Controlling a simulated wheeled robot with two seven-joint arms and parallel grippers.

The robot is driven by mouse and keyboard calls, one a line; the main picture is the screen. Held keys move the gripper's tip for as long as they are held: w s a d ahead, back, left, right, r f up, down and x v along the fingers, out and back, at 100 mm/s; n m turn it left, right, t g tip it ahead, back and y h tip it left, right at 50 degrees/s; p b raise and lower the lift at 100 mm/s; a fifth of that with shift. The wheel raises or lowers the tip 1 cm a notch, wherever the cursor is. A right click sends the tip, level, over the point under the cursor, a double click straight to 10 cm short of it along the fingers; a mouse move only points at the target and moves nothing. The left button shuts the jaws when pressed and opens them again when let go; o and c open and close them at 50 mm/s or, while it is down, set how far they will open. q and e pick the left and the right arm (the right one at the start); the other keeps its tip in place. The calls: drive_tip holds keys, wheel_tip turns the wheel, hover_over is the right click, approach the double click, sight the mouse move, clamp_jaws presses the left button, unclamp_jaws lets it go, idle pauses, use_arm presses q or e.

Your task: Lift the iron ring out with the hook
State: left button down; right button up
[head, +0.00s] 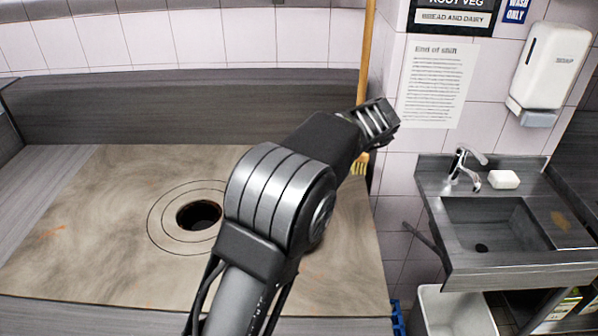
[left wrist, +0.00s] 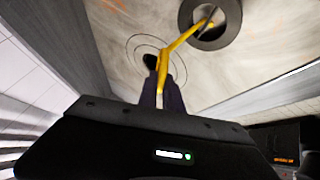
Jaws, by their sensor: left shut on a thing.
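In the left wrist view, my left gripper (left wrist: 161,99) is shut on a yellow hook (left wrist: 180,41). The hook runs up from the dark fingers and bends toward a dark grey iron ring (left wrist: 229,33) at the top of the picture. Its far end lies over the middle of the ring. I cannot tell whether it touches or has caught the ring. In the head view, my arm crosses the middle, and the fingers, the hook and the ring do not show. My right gripper is in neither view.
The pale worktop (head: 85,232) has a dark round hole (head: 199,215) with thin circles around it. A dark backboard (head: 190,106) stands behind it. A wooden-handled brush (head: 367,45) stands at the worktop's far right. A sink (head: 497,225) is to the right.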

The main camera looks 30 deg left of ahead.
use_arm(q)
drive_tip(key=shift+f+p, duration=0.3)
drive_tip(key=shift+f, duration=0.15)
drive_tip(key=shift+w+a, duration=0.15)
idle(0.8)
drive_tip(key=shift+w+a, duration=0.5)
drive_tip(key=shift+w, duration=0.3)
drive_tip(key=shift+w, duration=0.1)
drive_tip(key=shift+r, duration=0.15)
idle(0.4)
